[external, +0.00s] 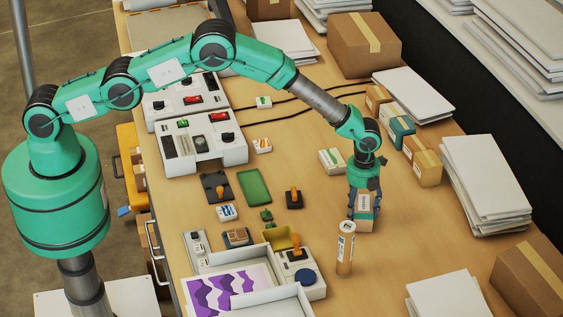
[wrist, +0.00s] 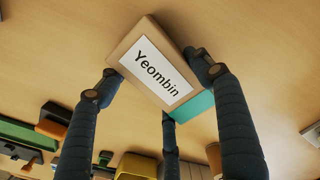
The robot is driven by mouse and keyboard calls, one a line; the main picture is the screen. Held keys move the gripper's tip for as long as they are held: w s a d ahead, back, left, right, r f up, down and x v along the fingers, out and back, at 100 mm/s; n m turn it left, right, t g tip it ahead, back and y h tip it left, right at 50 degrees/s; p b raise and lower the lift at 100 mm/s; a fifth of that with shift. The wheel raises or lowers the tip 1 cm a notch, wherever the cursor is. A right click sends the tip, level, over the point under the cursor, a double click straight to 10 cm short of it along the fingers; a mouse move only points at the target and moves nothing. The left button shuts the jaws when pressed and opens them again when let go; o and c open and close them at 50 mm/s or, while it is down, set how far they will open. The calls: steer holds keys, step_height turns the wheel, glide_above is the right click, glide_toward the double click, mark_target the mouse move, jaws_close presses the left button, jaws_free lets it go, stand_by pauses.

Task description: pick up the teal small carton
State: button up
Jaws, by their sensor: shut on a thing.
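My gripper (external: 364,198) points down over the right middle of the table and is shut on a small carton (external: 364,217). In the wrist view, the dark fingers (wrist: 168,90) close around this carton (wrist: 140,52). It has a brown cardboard side, a white label reading "Yeombin" and a teal side (wrist: 193,106). I cannot tell whether its bottom touches the table. Another box with teal on it (external: 402,130) stands in the row of small cartons at the right.
A cardboard tube (external: 346,250) stands upright close in front of my gripper. Small brown cartons (external: 426,168) and paper stacks (external: 484,180) line the right edge. A white-and-green box (external: 332,160) lies to the left. Black cables (external: 290,108) cross the table behind.

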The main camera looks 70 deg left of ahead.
mark_target(360, 206)
steer(key=shift+r+b, duration=0.55)
steer(key=shift+r, duration=4.4)
